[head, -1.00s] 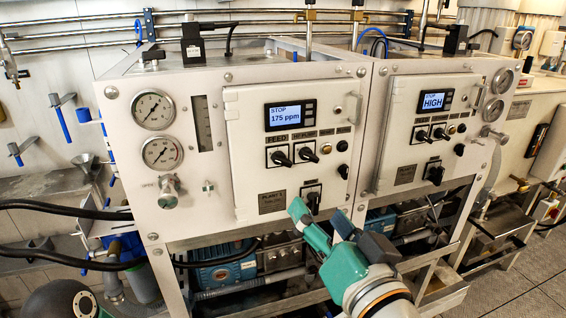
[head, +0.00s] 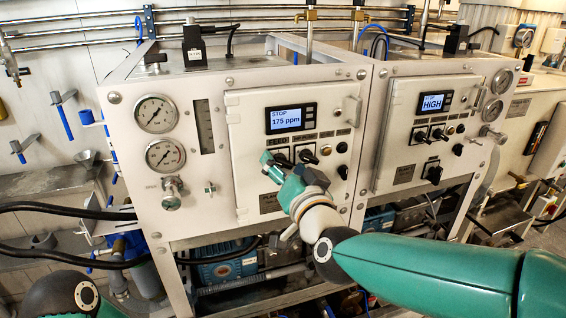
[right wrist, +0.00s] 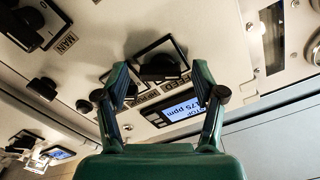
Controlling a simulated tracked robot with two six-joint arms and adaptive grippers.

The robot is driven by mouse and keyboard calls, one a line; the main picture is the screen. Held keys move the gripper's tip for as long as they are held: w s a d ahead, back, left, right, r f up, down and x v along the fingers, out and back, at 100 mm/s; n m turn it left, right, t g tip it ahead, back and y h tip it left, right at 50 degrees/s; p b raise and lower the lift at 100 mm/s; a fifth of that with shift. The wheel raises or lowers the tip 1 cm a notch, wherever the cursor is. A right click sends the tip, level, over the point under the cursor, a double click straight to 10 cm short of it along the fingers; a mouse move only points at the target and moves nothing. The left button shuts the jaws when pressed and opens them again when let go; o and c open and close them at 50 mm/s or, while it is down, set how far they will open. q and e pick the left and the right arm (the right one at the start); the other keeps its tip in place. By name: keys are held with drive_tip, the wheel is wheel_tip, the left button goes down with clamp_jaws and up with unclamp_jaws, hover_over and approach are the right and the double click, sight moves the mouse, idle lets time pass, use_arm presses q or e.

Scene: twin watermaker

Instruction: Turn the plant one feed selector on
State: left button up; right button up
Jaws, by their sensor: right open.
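The plant one panel (head: 247,135) is the left front; its display (head: 285,118) reads STOP and 175 ppm. The feed selector (head: 281,157) is a black knob under the FEED label, partly covered by my right gripper (head: 277,167) in the head view. In the right wrist view, the feed selector (right wrist: 158,70) lies between and beyond the fingertips of my right gripper (right wrist: 160,88). The jaws are open, and no contact with the knob is visible. My left gripper is out of the head view.
The HP pump selector (head: 308,156) sits just right of the feed selector. A door handle (head: 352,111) sticks out at the panel's right. Gauges (head: 155,114) and a valve (head: 171,192) stand to the left. The second plant's panel (head: 432,130) is at right.

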drive_tip(key=shift+w, duration=0.1)
drive_tip(key=c, duration=1.1)
drive_tip(key=shift+a, duration=0.15)
drive_tip(key=shift+c, duration=0.2)
